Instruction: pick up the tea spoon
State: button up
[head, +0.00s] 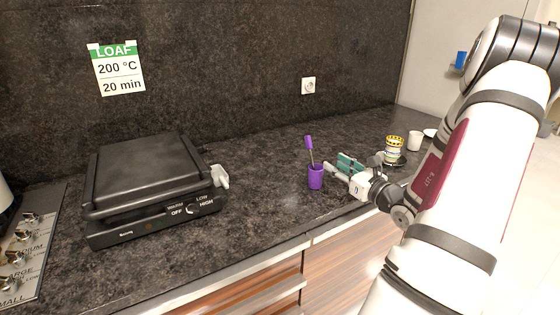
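A tea spoon with a purple handle (309,143) stands leaning in a purple cup (316,179) on the dark counter; its lower end is hidden inside the cup. My gripper (334,163) is just right of the cup and spoon, with its fingers pointing left towards them. The two fingers, with teal parts, look spread apart with a gap between them and nothing held. The gripper appears apart from the spoon, though the exact distance in depth is hard to tell.
A yellow-patterned cup (394,148) on a dark saucer and a white cup (414,141) stand behind my arm at right. The counter between grill and purple cup is clear.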

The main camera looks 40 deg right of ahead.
send_near(311, 147)
jog(key=a+x, duration=0.1)
jog(key=x, duration=0.4)
jog(key=shift+d+x, duration=0.3)
jog(key=shift+x, duration=1.05)
jog(key=shift+d+x, duration=0.25)
jog(key=shift+x, duration=1.1)
jog(key=shift+s+f, duration=0.1)
jog(key=shift+s, duration=0.05)
grip_shut()
